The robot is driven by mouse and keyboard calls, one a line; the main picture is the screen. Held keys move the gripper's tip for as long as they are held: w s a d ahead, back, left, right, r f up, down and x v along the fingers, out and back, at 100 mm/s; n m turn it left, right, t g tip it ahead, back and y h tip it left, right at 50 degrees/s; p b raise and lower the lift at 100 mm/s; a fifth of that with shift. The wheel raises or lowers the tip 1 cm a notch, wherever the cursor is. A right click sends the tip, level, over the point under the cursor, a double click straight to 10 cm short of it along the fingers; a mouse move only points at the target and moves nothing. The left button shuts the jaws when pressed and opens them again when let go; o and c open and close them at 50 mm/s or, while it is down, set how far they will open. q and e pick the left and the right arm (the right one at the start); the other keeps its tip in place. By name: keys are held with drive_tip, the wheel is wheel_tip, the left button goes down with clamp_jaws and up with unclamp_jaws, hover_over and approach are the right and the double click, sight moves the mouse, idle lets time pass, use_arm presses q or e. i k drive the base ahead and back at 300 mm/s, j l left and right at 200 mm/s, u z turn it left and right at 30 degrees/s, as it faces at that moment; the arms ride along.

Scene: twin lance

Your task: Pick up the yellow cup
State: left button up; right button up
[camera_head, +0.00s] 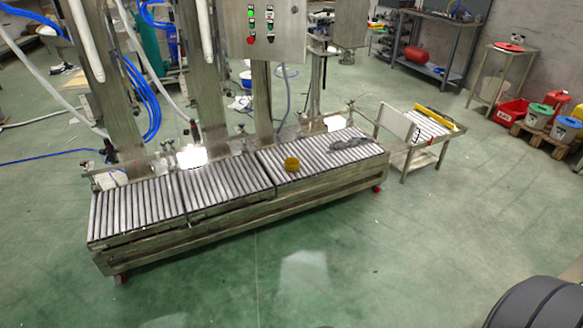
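The yellow cup (292,164) is small and round. A dark rounded part at the bottom right corner may be part of my own body.
A dark object (348,143) lies on the conveyor right of the cup. A control box (268,32) and hoses stand behind it. A small cart (428,132) is at its right end. Green floor (400,250) in front is clear.

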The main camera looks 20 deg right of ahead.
sight(292, 164)
drive_tip(key=z, duration=0.35)
drive_tip(key=i+l+z, duration=0.15)
drive_tip(key=i+z, duration=1)
drive_tip(key=i+j, duration=0.15)
drive_tip(key=i, duration=0.25)
drive_tip(key=i+j+z, duration=0.1)
drive_tip(key=i, duration=0.25)
drive_tip(key=i+j, duration=0.2)
drive_tip(key=i, duration=0.2)
drive_tip(key=z, duration=0.05)
